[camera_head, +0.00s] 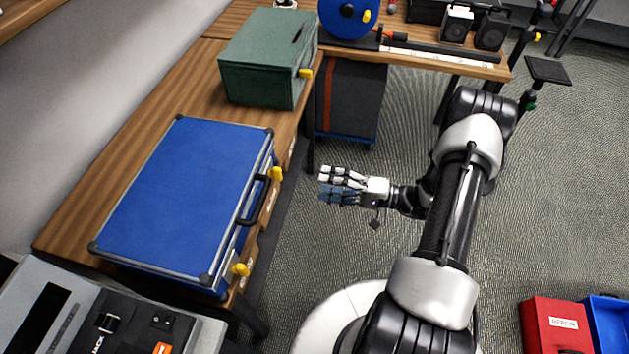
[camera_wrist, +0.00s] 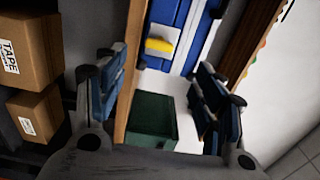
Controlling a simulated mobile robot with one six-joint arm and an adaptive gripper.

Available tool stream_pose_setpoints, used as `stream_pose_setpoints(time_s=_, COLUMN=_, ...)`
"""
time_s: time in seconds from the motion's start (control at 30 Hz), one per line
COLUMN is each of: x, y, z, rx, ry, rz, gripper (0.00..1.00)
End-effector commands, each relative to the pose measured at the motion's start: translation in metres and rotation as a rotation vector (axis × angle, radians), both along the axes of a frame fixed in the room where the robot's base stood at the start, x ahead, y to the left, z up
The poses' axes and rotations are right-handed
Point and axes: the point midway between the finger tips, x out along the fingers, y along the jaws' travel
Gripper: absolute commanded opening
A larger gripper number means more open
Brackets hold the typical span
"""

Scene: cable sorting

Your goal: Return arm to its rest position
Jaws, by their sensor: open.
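My arm reaches up from my white base over the carpet and bends left at the elbow in the head view. My gripper (camera_head: 326,184) is at its end, over open floor to the right of the wooden bench (camera_head: 60,225). It is clear of the blue case and touches nothing. In the wrist view my gripper (camera_wrist: 160,88) has its two blue-padded fingers spread wide apart, with nothing between them. Beyond the fingers are a dark green box (camera_wrist: 152,118) and part of a blue case (camera_wrist: 175,15) with a yellow latch.
A blue case (camera_head: 180,190) and a green box (camera_head: 262,58) sit on the bench. A blue reel (camera_head: 345,18) is on the back table. A red bin (camera_head: 555,325) stands at lower right. Cardboard boxes (camera_wrist: 30,45) show at left in the wrist view.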

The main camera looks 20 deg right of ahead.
Motion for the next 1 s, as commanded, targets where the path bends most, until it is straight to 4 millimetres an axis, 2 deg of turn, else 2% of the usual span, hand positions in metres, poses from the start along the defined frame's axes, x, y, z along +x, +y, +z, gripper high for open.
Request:
stream_pose_setpoints(time_s=0.57, x=-0.002, y=-0.003, z=0.000, rx=0.001, ry=0.001, rz=0.000, gripper=0.63)
stream_pose_setpoints(time_s=0.67, x=-0.002, y=0.000, z=0.005, rx=-0.007, ry=0.005, rz=0.017, gripper=0.63)
stream_pose_setpoints(time_s=0.77, x=-0.001, y=0.011, z=0.023, rx=-0.035, ry=0.026, rz=0.085, gripper=0.63)
stream_pose_setpoints(time_s=0.87, x=-0.005, y=0.031, z=0.053, rx=-0.092, ry=0.075, rz=0.204, gripper=0.63)
stream_pose_setpoints(time_s=1.0, x=-0.023, y=0.066, z=0.099, rx=-0.222, ry=0.172, rz=0.388, gripper=0.63)
